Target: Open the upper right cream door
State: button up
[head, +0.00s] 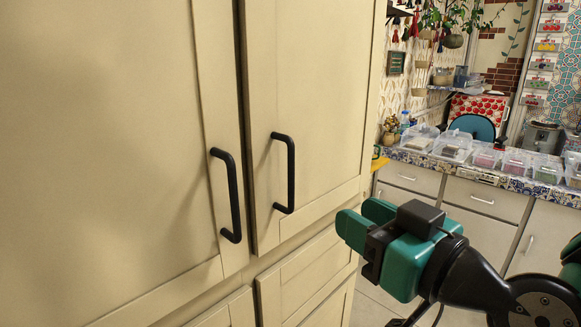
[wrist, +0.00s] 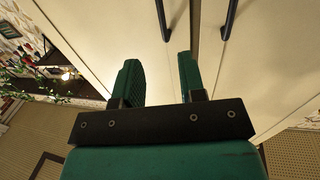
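The upper right cream door (head: 315,105) is closed, flush with the upper left door beside it. Its black bar handle (head: 290,175) stands upright near its left edge. In the wrist view, which appears turned over, this handle (wrist: 163,18) lies ahead, in line with the gap between my fingers. My gripper (head: 362,217) is to the right of the handle in the head view, lower and apart from it. Its green fingers (wrist: 160,78) are spread with nothing between them.
The upper left cream door (head: 110,130) has a similar black handle (head: 228,195). Closed lower doors (head: 305,275) sit beneath. To the right, a tiled counter (head: 405,156) carries several clear boxes (head: 455,146). Floor shows between cabinet and counter.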

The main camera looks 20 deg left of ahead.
aim_at(293, 179)
jog(key=p+x, duration=0.9)
jog(key=x, duration=0.5)
jog(key=shift+w+a+r+p, duration=0.1)
jog(key=shift+a+r+p, duration=0.15)
jog(key=shift+p, duration=0.1)
jog(key=shift+w+a+f, duration=0.25)
jog(key=shift+w+a, duration=0.05)
jog(key=shift+a, duration=0.1)
grip_shut()
